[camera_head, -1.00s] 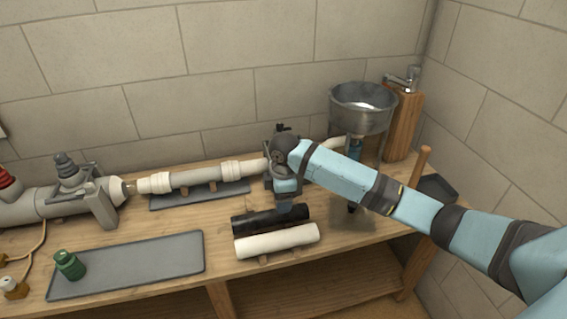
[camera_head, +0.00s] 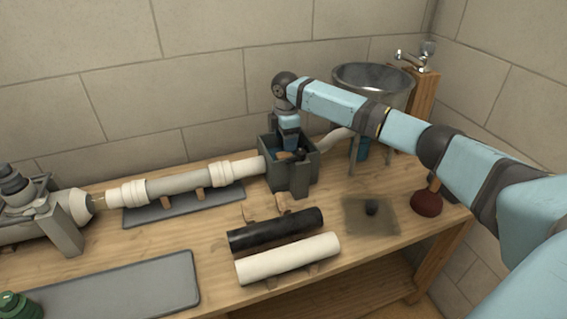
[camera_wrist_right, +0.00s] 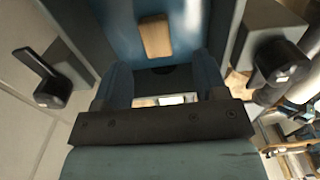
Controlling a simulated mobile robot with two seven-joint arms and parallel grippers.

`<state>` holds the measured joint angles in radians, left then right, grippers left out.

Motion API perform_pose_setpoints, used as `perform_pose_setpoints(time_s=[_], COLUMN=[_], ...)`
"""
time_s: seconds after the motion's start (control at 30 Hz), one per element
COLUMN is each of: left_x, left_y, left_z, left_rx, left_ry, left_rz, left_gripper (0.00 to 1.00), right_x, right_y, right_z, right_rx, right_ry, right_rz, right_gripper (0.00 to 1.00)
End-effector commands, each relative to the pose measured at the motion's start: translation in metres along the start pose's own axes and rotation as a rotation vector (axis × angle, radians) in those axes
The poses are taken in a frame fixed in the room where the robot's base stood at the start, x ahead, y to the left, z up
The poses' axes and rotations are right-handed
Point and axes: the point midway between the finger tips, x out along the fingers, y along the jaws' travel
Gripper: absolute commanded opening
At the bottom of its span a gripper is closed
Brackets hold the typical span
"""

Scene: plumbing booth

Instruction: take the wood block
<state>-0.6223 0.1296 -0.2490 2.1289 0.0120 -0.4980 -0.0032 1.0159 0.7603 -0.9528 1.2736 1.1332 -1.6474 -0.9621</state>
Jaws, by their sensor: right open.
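The wood block (camera_head: 287,156) is a small tan piece inside the open grey box (camera_head: 301,184) at the right end of the white pipe, with blue showing around it. In the wrist view the block (camera_wrist_right: 155,38) lies in the blue interior, ahead of my right gripper. My right gripper (camera_head: 288,146) points down into the box from above. In the wrist view it (camera_wrist_right: 163,78) is open, with a finger on each side and nothing between them. My left gripper is not in view.
A metal basin (camera_head: 372,82) stands right of the box, with a tap (camera_head: 412,60) behind. A black pipe (camera_head: 276,232) and a white pipe (camera_head: 288,258) lie in front. A red plunger (camera_head: 427,203) stands at right. Dark handles flank the box in the wrist view.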

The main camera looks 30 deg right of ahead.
Motion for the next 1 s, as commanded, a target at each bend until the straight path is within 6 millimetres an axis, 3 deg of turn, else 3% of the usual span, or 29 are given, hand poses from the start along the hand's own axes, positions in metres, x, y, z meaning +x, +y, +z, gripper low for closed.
perform_pose_setpoints(time_s=[0.1, 0.37, 0.63, 0.9, 1.0], left_x=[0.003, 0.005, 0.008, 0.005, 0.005], left_y=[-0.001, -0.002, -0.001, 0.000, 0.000], left_z=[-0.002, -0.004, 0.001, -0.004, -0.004], left_rx=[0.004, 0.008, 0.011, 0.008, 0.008], left_ry=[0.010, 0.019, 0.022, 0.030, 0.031], left_rz=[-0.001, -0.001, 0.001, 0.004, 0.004], left_gripper=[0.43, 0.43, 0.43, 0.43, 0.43], right_x=[0.018, 0.033, 0.072, 0.076, 0.076], right_y=[0.000, 0.001, 0.003, 0.004, 0.004], right_z=[0.000, -0.001, -0.002, -0.002, -0.002], right_rx=[0.001, 0.000, -0.001, -0.001, -0.001], right_ry=[0.000, 0.000, 0.000, 0.001, 0.001], right_rz=[-0.001, 0.000, -0.001, 0.000, 0.000], right_gripper=[0.66, 0.66, 0.66, 0.66, 0.45])
